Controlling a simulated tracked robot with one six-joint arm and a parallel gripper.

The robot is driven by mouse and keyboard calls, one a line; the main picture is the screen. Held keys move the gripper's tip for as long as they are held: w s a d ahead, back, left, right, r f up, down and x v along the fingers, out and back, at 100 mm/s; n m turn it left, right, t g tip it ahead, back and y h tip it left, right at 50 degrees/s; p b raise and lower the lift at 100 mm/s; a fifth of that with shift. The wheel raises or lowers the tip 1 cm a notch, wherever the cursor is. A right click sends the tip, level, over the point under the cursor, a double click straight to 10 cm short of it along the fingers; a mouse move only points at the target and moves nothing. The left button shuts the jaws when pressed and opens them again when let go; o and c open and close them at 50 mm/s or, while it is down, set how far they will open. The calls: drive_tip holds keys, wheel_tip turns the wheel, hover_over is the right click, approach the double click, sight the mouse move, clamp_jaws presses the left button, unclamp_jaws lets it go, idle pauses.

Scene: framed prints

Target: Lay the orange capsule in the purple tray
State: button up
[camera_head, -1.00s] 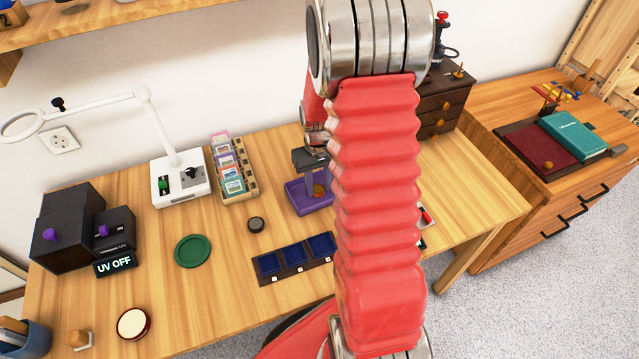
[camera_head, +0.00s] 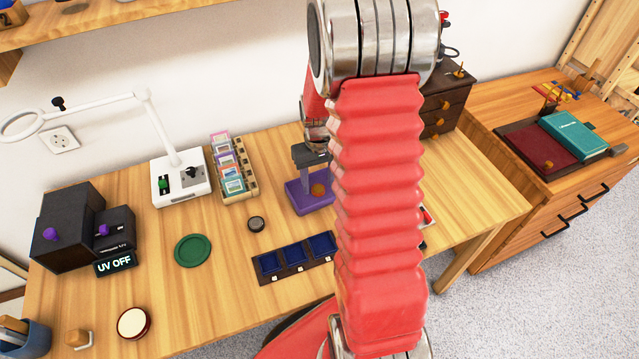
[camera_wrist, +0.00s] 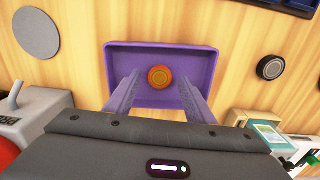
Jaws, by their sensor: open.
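The purple tray (camera_head: 296,200) stands on the wooden desk, partly hidden behind my red arm. The orange capsule (camera_head: 318,190) is inside the tray. In the wrist view the capsule (camera_wrist: 160,77) shows as a round orange shape with a ring, near the middle of the tray (camera_wrist: 115,58). It looks end-on from above; I cannot tell surely whether it stands or lies. My gripper (camera_wrist: 160,84) is open above the tray, one finger on each side of the capsule, with gaps between. In the head view my gripper (camera_head: 311,168) is over the tray.
A dark rack with blue compartments (camera_head: 295,256) lies in front of the tray. A slide holder (camera_head: 234,180), a small dark round knob (camera_head: 256,224) and a green disc (camera_head: 193,251) are to the left. A dark drawer chest (camera_head: 445,98) stands at back right.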

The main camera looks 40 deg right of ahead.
sight(317, 189)
wheel_tip(317, 189, up, 11)
idle(0.4)
idle(0.5)
drive_tip(key=s+a+r+n+t, duration=0.25)
drive_tip(key=s+a+r, duration=0.25)
drive_tip(key=a+r, duration=0.75)
drive_tip(key=s+a+r+t, duration=0.3)
drive_tip(key=s+a, duration=0.6)
drive_tip(key=s, duration=0.1)
drive_tip(key=shift+r+n, duration=0.2)
drive_tip(key=shift+n, duration=0.15)
